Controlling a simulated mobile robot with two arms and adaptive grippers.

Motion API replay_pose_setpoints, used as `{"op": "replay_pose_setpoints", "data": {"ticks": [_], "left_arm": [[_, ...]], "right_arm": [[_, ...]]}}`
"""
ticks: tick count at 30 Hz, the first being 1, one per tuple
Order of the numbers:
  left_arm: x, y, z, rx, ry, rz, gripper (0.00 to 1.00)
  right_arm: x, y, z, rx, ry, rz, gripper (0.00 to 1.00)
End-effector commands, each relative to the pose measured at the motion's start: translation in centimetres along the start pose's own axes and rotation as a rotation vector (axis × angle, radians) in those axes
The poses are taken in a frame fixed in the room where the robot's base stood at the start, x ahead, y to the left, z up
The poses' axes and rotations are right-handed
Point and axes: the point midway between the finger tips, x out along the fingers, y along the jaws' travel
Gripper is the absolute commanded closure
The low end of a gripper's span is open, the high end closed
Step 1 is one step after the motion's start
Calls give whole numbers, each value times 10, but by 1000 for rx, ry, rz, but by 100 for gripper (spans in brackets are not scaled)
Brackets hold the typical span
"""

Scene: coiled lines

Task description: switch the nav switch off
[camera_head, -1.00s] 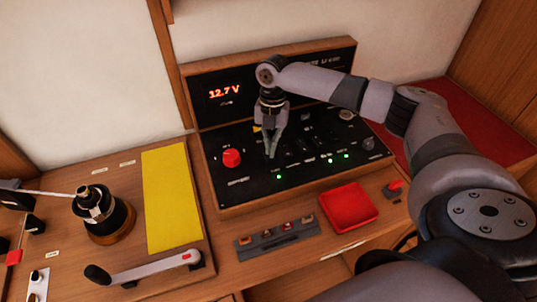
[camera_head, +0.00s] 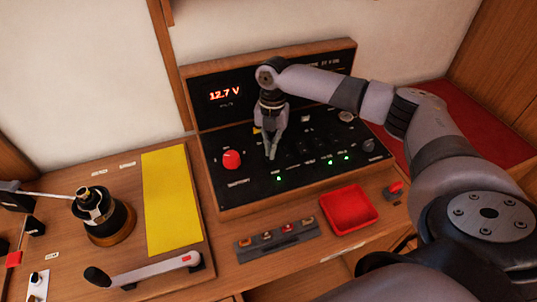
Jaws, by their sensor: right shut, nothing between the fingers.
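The black switch panel (camera_head: 215,148) stands in a wooden frame at the middle of the view, with a row of small dark switches and several green lights. My right gripper (camera_head: 271,155) is shut and empty. It points down at the left part of the switch row, its fingertips at or just above the panel face. A green light (camera_head: 279,179) glows just below the fingertips. The nav switch cannot be picked out, because the labels are too small to read and the fingers hide part of the row. My left gripper is not in view.
A red knob (camera_head: 231,159) sits left of the gripper on the panel. A red tray (camera_head: 348,209) and a grey strip with several small parts (camera_head: 277,235) lie in front. A winch (camera_head: 103,215), a crank handle (camera_head: 145,269) and a yellow sheet (camera_head: 170,200) are at left.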

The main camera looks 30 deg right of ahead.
Motion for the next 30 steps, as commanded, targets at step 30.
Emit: {"op": "replay_pose_setpoints", "data": {"ticks": [30], "left_arm": [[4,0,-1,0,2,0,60]], "right_arm": [[11,0,2,0,0,0,100]]}}
